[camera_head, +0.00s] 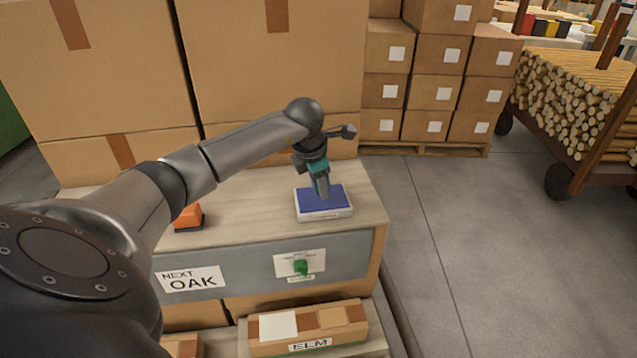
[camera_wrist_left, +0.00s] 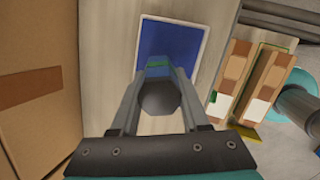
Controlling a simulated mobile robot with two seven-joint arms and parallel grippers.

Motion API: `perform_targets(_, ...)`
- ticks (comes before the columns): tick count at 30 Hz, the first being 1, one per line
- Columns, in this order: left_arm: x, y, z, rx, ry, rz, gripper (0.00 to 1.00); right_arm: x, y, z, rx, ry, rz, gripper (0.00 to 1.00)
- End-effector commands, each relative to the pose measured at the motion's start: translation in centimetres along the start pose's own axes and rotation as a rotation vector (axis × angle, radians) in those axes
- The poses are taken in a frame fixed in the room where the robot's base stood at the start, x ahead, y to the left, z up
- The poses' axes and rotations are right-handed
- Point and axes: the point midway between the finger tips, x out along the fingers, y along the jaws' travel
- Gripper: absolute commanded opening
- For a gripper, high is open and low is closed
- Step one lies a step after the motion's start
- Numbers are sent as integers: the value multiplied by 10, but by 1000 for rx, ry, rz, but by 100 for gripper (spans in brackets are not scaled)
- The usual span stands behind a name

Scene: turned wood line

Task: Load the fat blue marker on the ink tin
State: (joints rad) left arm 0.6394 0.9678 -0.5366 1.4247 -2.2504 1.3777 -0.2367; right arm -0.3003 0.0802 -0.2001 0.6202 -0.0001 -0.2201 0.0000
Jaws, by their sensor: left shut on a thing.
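The ink tin (camera_head: 341,213) is a flat white box with a blue top, lying near the right end of the wooden bench top. Its blue top also shows in the left wrist view (camera_wrist_left: 171,38). My left gripper (camera_head: 321,186) points down over the tin. It is shut on the marker, whose round dark grey end (camera_wrist_left: 160,98) shows between the fingers in the left wrist view. My right gripper is not in view.
An orange block (camera_head: 188,214) on a dark base sits left on the bench top. Large cartons (camera_head: 275,60) stand close behind. Open floor (camera_head: 450,240) lies to the right.

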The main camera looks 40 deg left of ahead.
Motion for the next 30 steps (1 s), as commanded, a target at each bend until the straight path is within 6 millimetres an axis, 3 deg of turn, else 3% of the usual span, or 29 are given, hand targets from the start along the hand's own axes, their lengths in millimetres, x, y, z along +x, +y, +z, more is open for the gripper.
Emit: perform_targets(30, 12, -3, -3, 0, 0, 1, 0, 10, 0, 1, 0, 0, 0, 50)
